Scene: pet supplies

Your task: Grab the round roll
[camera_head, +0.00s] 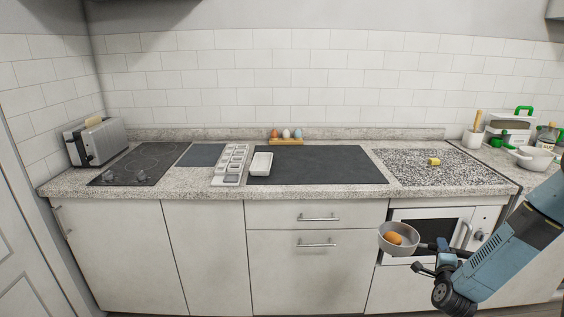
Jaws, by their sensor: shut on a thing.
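A round orange-brown roll (395,238) lies inside a grey bowl (413,246) at the lower right, in front of the counter. My gripper (424,256) is at the right side of the bowl. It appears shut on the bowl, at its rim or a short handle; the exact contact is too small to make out. The bowl is held up in the air, below counter height, with its open top facing up. The roll's lower part is hidden by the bowl.
The counter holds a toaster (97,141), cooktop (138,164), grey compartment tray (230,165), white dish (261,163), dark mat (330,168), egg holder (287,141) and small yellow object (433,161). A white bowl (535,158) and bottles crowd the right. The dark mat is mostly clear.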

